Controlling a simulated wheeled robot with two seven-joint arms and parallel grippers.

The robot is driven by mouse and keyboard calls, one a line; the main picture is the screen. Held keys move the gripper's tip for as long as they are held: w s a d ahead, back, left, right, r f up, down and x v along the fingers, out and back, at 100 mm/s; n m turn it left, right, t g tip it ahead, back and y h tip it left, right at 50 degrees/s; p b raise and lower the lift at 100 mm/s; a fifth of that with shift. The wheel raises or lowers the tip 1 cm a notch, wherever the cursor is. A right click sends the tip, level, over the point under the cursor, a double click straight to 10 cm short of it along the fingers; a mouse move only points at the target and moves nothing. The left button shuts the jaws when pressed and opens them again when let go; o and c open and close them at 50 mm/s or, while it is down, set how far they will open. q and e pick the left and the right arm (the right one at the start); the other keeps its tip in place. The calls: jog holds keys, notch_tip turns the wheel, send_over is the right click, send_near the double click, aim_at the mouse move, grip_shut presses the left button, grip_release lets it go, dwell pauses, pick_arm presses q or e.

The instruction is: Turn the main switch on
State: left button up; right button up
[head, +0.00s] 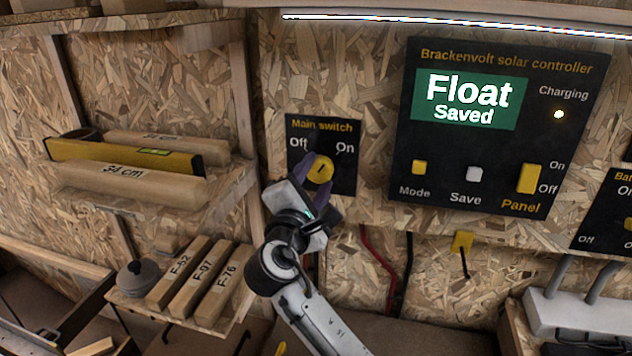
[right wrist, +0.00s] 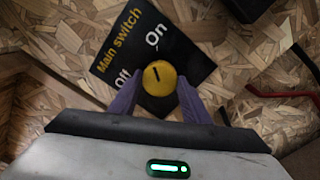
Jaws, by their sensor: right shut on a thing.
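The main switch is a black plate (head: 348,183) on the chipboard wall, with "Off" at its upper left and "On" at its upper right. Its round yellow knob (head: 320,170) also shows in the right wrist view (right wrist: 160,80). The knob's short dark mark leans toward "On". My right gripper (head: 320,175) reaches up from below, its purple fingers shut on the knob, one on each side. In the right wrist view the fingers (right wrist: 158,88) flank the knob. My left gripper is not in view.
The solar controller (head: 505,125), showing "Float Saved", hangs right of the switch. Shelves at the left hold a yellow level (head: 120,155) and labelled wood blocks (head: 195,285). Red and black cables (head: 380,262) run below the switch.

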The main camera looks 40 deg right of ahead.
jog(key=shift+m+b, duration=0.5)
jog(key=shift+m, duration=0.7)
jog(key=o, duration=1)
jog(key=shift+o, duration=0.2)
jog(key=shift+r, duration=0.1)
